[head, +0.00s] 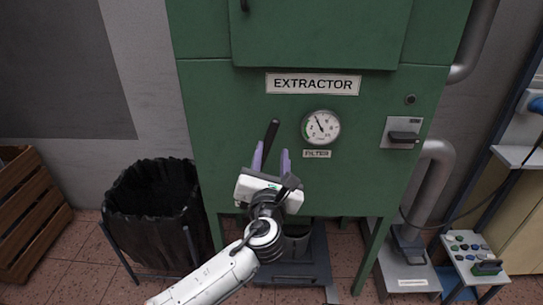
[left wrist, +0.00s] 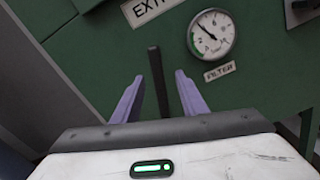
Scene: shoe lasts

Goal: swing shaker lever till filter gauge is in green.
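The shaker lever (head: 270,137) is a dark, slightly tilted bar on the front of the green extractor. In the left wrist view the lever (left wrist: 157,80) shows between my left gripper's fingers, with space on both sides. My left gripper (head: 271,158) is open, its purple fingers pointing at the extractor; in the left wrist view the gripper (left wrist: 157,92) holds nothing. The round filter gauge (head: 321,127) is right of the lever. Its needle points up and left, above the green arc on the dial's left side; the gauge (left wrist: 212,36) also shows in the wrist view. My right gripper is not in view.
The green extractor (head: 225,110) stands ahead, with a dark switch (head: 403,136) right of the gauge. A black-lined bin (head: 152,215) and a wooden crate (head: 28,215) stand left. A grey pipe (head: 432,185) and a small table with coloured pieces (head: 467,247) are right.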

